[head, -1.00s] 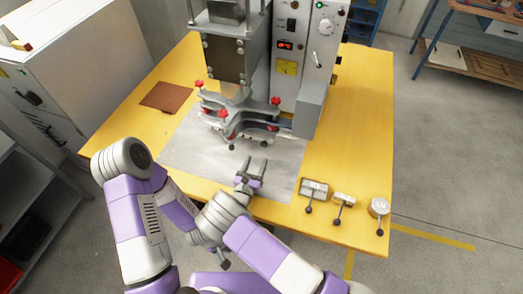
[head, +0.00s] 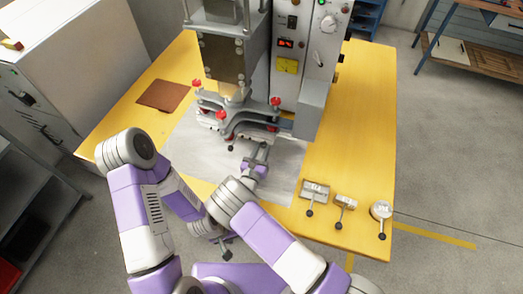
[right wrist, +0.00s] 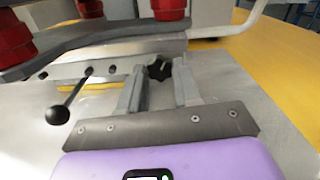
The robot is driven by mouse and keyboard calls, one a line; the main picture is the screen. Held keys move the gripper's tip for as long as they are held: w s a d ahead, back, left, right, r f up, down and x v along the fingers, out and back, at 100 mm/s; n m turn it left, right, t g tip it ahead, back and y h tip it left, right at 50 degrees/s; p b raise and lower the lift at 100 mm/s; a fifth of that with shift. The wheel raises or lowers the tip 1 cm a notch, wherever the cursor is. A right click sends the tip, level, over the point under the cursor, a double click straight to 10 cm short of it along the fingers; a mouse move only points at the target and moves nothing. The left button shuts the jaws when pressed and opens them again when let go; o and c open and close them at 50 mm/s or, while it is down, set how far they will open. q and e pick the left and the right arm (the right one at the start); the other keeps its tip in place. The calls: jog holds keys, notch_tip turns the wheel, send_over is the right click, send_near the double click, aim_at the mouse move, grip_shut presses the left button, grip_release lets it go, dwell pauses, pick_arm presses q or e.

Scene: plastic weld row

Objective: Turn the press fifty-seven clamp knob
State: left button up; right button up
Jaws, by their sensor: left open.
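The press (head: 233,60) stands at the back middle of the yellow table. Its lower plate carries several red knobs, one at front (head: 221,115). In the right wrist view a small black star-shaped knob (right wrist: 160,68) sits on the front of the press's lower fixture, and a lever with a black ball (right wrist: 57,115) hangs to its left. My right gripper (head: 260,150) is just in front of the fixture; its fingers (right wrist: 161,80) are apart, with the black knob showing between their tips. Contact cannot be told. My left gripper (head: 225,250) is open and empty, low before the table's front edge.
Three small metal pieces with black-ball levers stand at the table's front right: a block (head: 315,188), a smaller block (head: 346,203) and a round one (head: 381,209). A brown pad (head: 165,95) lies at left. The yellow table's right side (head: 355,110) is clear.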

jog(key=c, duration=0.4)
jog(key=shift+n, duration=0.8)
jog(key=shift+n+b, duration=0.35)
jog(key=shift+n, duration=0.85)
jog(key=o, duration=1.1)
jog(key=shift+c, duration=0.2)
